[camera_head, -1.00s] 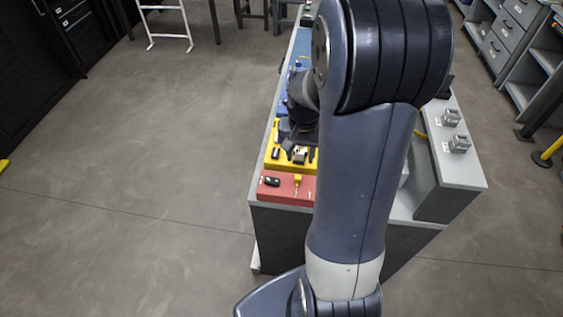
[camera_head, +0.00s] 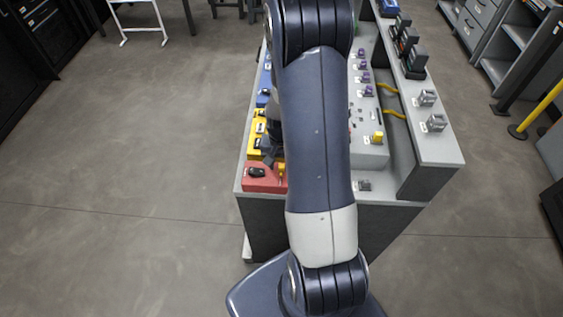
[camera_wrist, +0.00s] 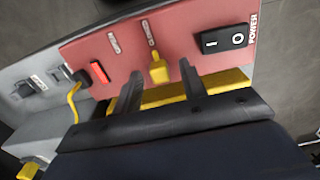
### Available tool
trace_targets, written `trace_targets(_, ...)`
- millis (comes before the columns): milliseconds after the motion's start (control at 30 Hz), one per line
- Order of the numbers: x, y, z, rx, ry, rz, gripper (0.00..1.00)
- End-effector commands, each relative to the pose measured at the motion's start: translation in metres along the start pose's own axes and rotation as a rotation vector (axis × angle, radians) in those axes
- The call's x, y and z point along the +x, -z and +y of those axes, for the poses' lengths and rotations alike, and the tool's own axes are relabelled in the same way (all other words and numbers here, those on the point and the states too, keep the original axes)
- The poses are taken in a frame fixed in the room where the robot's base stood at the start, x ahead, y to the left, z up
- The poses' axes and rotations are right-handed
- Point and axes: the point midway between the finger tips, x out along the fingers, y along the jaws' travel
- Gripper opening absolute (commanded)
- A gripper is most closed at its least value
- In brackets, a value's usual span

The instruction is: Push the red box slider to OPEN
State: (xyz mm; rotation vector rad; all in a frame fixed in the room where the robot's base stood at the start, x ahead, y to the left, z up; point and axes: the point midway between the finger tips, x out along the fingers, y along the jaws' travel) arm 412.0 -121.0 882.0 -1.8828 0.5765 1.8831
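The red box (camera_wrist: 215,35) fills the upper middle of the wrist view. A yellow slider piece (camera_wrist: 158,69) stands on it, below a small white label (camera_wrist: 149,32) too small to read for certain. My gripper (camera_wrist: 159,72) is open. Its two dark fingertips are apart, one on each side of the yellow slider in the picture; I cannot tell whether either touches it. In the head view the red box (camera_head: 264,184) is at the near left corner of the table, its right side hidden by my arm. My gripper there is mostly hidden.
A black power switch (camera_wrist: 223,40) is right of the slider. A red piece (camera_wrist: 98,73) and a yellow cable (camera_wrist: 75,98) lie left. A yellow box (camera_head: 256,143) is behind the red one. A grey unit (camera_head: 371,150) stands right of my arm.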

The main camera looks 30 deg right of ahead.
Motion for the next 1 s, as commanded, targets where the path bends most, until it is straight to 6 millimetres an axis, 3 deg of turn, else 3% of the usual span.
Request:
trace_targets(333,0.0035,-0.0002,0.0,0.0,0.0,0.0,0.4)
trace_targets(833,0.0032,-0.0001,0.0,0.0,0.0,0.0,0.0)
trace_targets(1000,0.0031,-0.0001,0.0,0.0,0.0,0.0,0.0)
